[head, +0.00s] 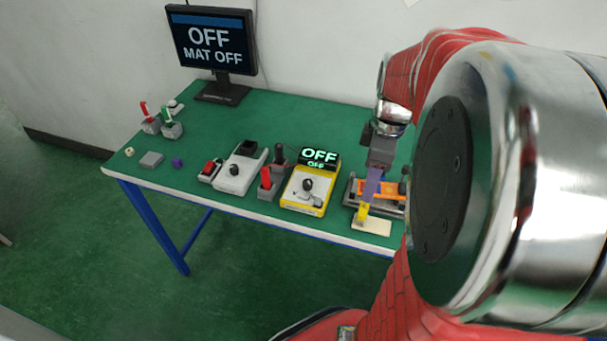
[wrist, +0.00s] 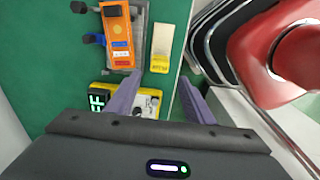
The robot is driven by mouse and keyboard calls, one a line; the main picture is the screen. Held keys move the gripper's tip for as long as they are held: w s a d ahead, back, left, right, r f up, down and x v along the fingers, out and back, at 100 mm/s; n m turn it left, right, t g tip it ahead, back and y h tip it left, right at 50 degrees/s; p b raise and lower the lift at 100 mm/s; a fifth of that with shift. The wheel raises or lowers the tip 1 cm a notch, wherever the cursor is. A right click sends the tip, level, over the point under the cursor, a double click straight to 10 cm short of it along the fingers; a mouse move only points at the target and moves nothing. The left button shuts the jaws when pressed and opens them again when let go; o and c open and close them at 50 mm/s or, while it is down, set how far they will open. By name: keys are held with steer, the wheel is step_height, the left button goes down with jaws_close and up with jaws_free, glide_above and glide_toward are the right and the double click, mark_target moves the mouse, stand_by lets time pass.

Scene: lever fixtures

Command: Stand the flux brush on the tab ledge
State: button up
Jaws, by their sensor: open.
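A cream plate (head: 372,227) lies flat along the front edge of the table; it also shows in the wrist view (wrist: 164,38). A small yellow piece (head: 362,213) looks upright at the plate's left end. In the wrist view the yellow piece (wrist: 159,66) bears dark marks too small to read. I cannot tell for sure whether it is the flux brush or part of the tab ledge. My gripper (head: 367,198) points down just above it. In the wrist view my purple fingers (wrist: 160,80) are apart, with nothing seen held between them.
A grey fixture (head: 349,194) with an orange block (wrist: 117,32) stands just behind the plate. A yellow control box (head: 303,196) is to the left, beside a red-lever unit (head: 266,183) and a white box (head: 238,175). The monitor (head: 212,40) reads OFF, MAT OFF.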

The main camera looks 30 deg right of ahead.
steer(key=s+a+r+m+t, duration=0.1)
steer(key=a+r+m+t, duration=0.1)
steer(key=a, duration=0.9)
steer(key=s+a+r+m+t, duration=0.2)
steer(key=a+r+m, duration=0.3)
steer(key=a, duration=0.6)
steer(key=shift+a+m+t, duration=0.25)
steer(key=shift+m+t, duration=0.35)
steer(key=shift+m, duration=0.2)
steer(key=shift+s, duration=0.1)
